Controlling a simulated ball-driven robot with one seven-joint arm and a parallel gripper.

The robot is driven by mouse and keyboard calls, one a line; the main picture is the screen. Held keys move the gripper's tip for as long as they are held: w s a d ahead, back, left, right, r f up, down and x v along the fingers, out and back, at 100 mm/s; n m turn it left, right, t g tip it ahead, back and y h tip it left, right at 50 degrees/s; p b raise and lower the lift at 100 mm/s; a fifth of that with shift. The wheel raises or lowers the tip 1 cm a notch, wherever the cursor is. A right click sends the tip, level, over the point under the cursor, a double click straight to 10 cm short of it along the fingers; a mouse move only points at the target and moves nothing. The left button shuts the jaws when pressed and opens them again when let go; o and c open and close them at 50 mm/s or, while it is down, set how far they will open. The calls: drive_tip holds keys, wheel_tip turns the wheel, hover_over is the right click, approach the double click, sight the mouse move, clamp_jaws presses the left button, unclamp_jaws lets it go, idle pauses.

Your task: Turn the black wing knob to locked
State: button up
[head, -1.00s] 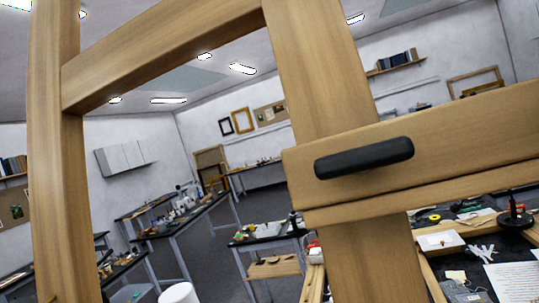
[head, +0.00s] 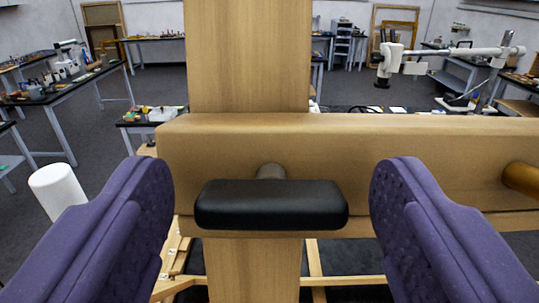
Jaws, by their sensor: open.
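The black wing knob (head: 271,206) sits on the wooden crossbar (head: 430,145) of an easel-like frame, in the middle of the head view. Its bar lies level, and a short metal shaft (head: 271,171) shows behind it. My gripper (head: 271,185) is open, with one purple padded finger to the left of the knob and one to the right. Clear gaps remain between the knob's ends and both fingers. No locked marking can be seen.
A wooden upright (head: 247,60) rises behind the crossbar. A brass-coloured peg (head: 521,180) sticks out at the crossbar's right. A white cylinder (head: 57,188) stands at left. Workbenches (head: 75,85) and a white jointed arm stand (head: 440,55) are farther back.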

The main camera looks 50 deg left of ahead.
drive_tip(key=c, duration=1.1)
drive_tip(key=shift+o, duration=0.2)
